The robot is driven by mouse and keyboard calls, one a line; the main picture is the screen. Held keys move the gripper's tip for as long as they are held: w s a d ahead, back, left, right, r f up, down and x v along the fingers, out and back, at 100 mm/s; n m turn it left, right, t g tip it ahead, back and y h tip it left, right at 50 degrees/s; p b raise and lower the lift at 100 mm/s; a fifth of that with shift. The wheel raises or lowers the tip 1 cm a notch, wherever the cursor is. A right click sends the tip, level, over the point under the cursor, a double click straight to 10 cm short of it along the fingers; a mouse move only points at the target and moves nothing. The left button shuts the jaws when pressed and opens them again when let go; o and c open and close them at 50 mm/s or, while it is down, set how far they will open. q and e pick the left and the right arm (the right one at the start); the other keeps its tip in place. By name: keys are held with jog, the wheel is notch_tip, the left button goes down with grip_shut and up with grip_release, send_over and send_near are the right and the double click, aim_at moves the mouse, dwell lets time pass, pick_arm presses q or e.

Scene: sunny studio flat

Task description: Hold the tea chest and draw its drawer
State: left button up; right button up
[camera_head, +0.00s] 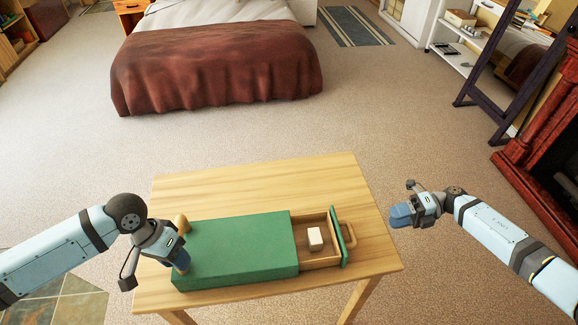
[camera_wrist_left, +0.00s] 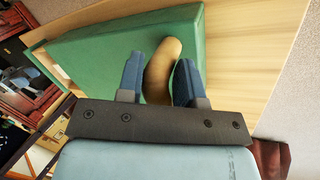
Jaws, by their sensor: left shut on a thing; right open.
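The green tea chest (camera_head: 233,249) lies on a wooden table. Its drawer (camera_head: 320,242) is drawn out to the right, with a wooden inside, a green front and a tan handle (camera_head: 349,235). A small white block (camera_head: 315,238) lies in the drawer. My left gripper (camera_head: 181,247) is at the chest's left end, shut on a tan knob-like handle (camera_head: 181,222). In the left wrist view this curved handle (camera_wrist_left: 161,70) is between the fingers, with the green chest (camera_wrist_left: 105,55) behind it. My right gripper (camera_head: 400,215) is open and empty, to the right of the drawer handle and apart from it.
The wooden table (camera_head: 250,185) has a bare strip behind the chest. A bed with a brown cover (camera_head: 215,65) stands farther back. A dark ladder-like frame (camera_head: 490,60) and a red fireplace (camera_head: 545,150) are at right.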

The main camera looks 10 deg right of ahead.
dwell(0.4)
pick_arm(q)
jog(key=o, duration=0.9)
jog(key=shift+o, duration=0.2)
jog(key=v, duration=1.2)
jog(key=shift+o, duration=0.2)
jog(key=shift+d, duration=0.1)
